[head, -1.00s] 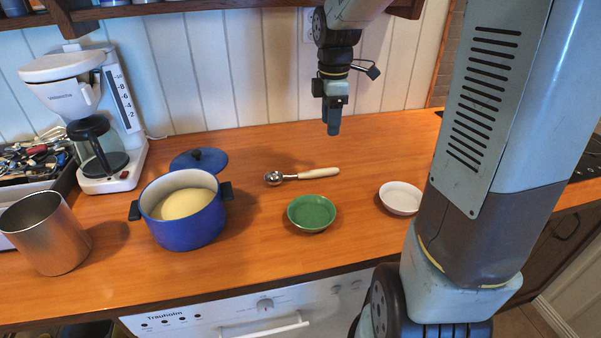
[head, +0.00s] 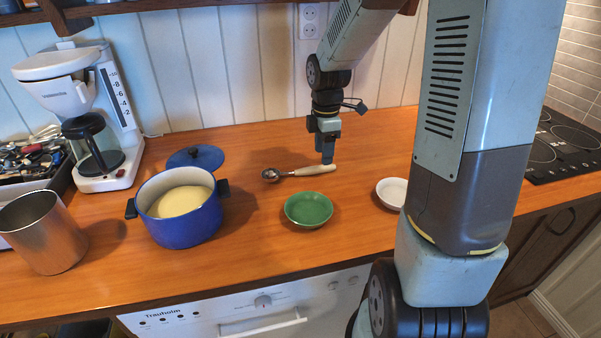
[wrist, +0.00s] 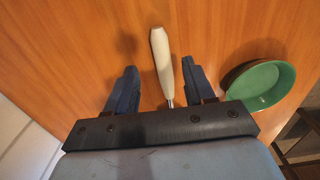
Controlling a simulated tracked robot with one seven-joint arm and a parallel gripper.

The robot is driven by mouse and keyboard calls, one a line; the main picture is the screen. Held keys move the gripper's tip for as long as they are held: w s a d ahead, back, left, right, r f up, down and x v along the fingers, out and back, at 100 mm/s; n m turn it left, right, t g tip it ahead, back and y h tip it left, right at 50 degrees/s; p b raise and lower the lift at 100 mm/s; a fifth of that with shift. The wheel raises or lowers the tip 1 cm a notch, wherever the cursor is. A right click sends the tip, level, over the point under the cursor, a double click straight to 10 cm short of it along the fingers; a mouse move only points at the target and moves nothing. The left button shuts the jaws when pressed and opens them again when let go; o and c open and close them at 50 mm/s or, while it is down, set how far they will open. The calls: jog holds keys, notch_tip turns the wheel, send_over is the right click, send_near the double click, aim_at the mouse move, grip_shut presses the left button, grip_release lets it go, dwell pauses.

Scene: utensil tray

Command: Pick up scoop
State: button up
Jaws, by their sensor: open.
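The scoop (head: 296,172) lies on the wooden counter behind the green bowl, its metal bowl to the left and its pale handle to the right. My gripper (head: 327,150) points down over the handle end in the head view. In the wrist view my gripper (wrist: 160,88) is open, with one finger on each side of the scoop's pale handle (wrist: 161,55) and gaps on both sides. The scoop's metal bowl is hidden there behind my gripper's body. I cannot tell whether the fingertips are above the counter or touching it.
A green bowl (head: 309,210) stands in front of the scoop; it also shows in the wrist view (wrist: 262,85). A white bowl (head: 391,193) is to the right. A blue pot (head: 187,228), its lid (head: 196,158), a metal canister (head: 42,230) and a coffee maker (head: 85,115) are left.

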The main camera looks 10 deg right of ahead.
aim_at(299, 172)
jog(key=shift+s+f, duration=0.1)
jog(key=shift+f, duration=2.15)
jog(key=shift+c, duration=0.2)
grip_shut()
